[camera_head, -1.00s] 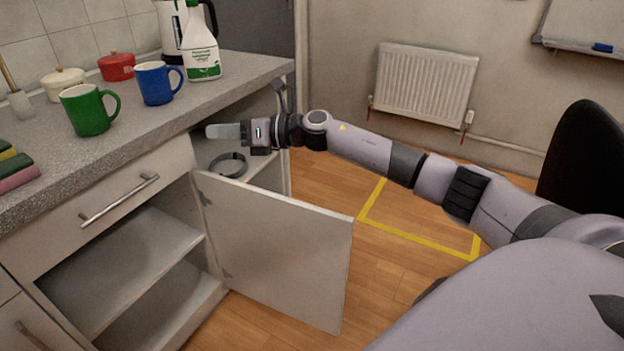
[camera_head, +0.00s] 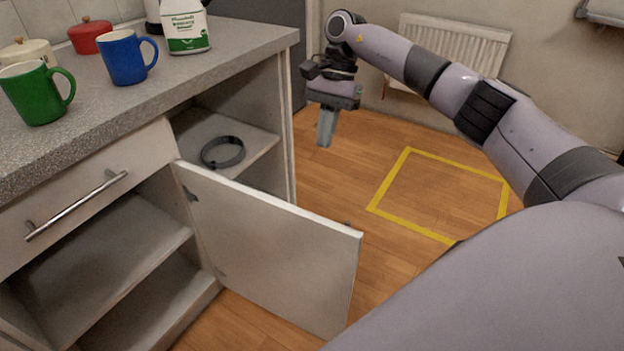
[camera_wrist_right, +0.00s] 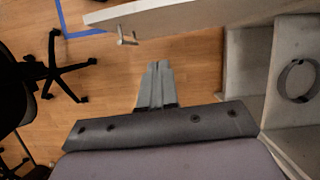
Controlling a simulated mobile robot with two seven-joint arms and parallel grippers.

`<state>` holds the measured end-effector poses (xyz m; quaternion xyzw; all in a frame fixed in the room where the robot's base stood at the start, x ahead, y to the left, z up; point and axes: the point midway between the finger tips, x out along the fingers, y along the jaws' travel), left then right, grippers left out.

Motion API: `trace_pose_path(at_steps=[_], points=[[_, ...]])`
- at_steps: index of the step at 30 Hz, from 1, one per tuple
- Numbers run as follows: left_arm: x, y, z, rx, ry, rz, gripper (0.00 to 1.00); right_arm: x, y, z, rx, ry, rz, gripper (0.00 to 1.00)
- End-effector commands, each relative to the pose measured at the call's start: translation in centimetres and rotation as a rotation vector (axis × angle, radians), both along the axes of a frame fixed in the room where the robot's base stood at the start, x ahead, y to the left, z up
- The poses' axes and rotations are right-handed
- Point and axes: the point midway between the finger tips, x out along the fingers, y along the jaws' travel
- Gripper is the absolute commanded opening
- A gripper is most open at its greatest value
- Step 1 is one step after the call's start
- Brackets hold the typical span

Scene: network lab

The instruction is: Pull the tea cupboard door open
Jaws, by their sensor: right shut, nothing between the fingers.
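The tea cupboard door (camera_head: 275,250) is a pale panel, swung out from the cabinet; the compartment behind it shows. The door also shows in the right wrist view (camera_wrist_right: 190,14), with a small metal handle (camera_wrist_right: 126,38) on its face. My right gripper (camera_head: 325,138) points down, beyond the cupboard's far side panel and apart from the door. Its fingers are together and empty, as the right wrist view (camera_wrist_right: 155,72) shows. My left gripper is in neither view.
A dark ring (camera_head: 223,152) lies on the cupboard shelf. Green (camera_head: 36,95) and blue (camera_head: 122,58) mugs stand on the worktop. A radiator (camera_head: 455,50) is on the wall. Floor inside the yellow tape (camera_head: 405,212) is clear. A black chair base (camera_wrist_right: 55,65) stands nearby.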

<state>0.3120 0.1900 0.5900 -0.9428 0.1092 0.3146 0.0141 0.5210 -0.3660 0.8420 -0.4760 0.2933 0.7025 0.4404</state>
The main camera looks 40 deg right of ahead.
Motion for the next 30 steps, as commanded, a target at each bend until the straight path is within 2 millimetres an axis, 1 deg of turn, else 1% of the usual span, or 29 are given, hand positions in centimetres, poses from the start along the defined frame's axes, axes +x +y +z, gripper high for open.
trace_pose_path(at_steps=[2,5,8,18,20,24,30], points=[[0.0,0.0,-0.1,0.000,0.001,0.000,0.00,-0.2,-0.1,-0.3,-0.009,0.007,0.009,0.00],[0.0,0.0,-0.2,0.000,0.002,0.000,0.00,-0.4,0.2,-1.3,-0.010,0.008,0.011,0.00],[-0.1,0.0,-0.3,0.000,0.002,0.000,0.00,-0.7,0.8,-2.9,-0.008,0.009,0.010,0.00],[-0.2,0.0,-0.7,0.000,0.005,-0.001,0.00,-2.0,3.3,-9.7,-0.006,0.010,0.009,0.00],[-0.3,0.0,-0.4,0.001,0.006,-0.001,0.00,-2.3,4.1,-9.2,-0.006,0.004,0.011,0.00],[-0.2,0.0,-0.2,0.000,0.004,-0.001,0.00,-3.0,5.5,-9.2,-0.006,0.005,0.010,0.00],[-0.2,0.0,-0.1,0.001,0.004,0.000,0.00,-3.5,6.6,-9.2,-0.006,0.006,0.007,0.00]])
